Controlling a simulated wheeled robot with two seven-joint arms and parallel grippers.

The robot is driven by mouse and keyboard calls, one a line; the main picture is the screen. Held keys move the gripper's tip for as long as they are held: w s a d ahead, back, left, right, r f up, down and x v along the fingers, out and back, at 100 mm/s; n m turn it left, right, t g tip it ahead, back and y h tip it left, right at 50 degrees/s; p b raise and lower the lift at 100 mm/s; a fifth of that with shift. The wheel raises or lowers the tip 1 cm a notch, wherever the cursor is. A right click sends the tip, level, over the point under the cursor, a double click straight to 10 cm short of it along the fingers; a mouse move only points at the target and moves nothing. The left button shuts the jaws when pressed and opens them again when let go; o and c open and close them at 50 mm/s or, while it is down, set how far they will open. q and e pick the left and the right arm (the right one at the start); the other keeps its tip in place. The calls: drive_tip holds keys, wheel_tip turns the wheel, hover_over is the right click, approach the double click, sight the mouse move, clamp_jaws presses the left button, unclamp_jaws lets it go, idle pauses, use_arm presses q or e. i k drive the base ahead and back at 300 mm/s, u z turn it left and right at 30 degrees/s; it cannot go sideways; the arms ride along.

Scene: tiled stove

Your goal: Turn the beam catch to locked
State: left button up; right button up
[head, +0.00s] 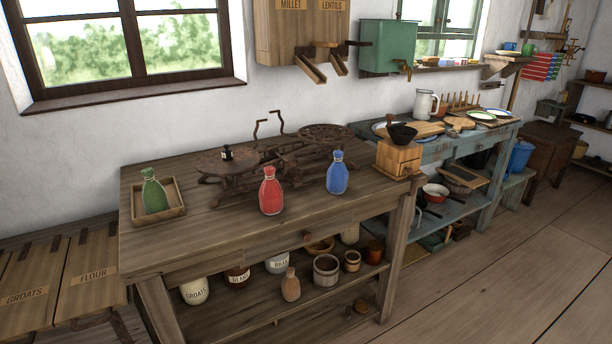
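A rusty balance scale (265,172) stands on the wooden table, behind the bottles. Its left plate (217,163) carries a small dark weight or jar (227,152); its right plate (325,133) looks empty. Two thin bent rods (276,121) rise behind the scale's middle. I cannot single out the beam catch or tell its position; the scale's dark parts overlap and are small. The red bottle (270,192) stands before the scale and may hide part of its base. Neither of my grippers is in view.
A green bottle (154,192) stands in a shallow wooden tray (177,209) at left; a blue bottle (337,175) stands right of the red one. A wooden grinder (398,158) sits at the right edge. The front strip of the table (215,236) is clear.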

sight(296, 173)
drive_tip(key=z, duration=1.15)
drive_tip(key=i, duration=0.95)
drive_tip(key=u, duration=1)
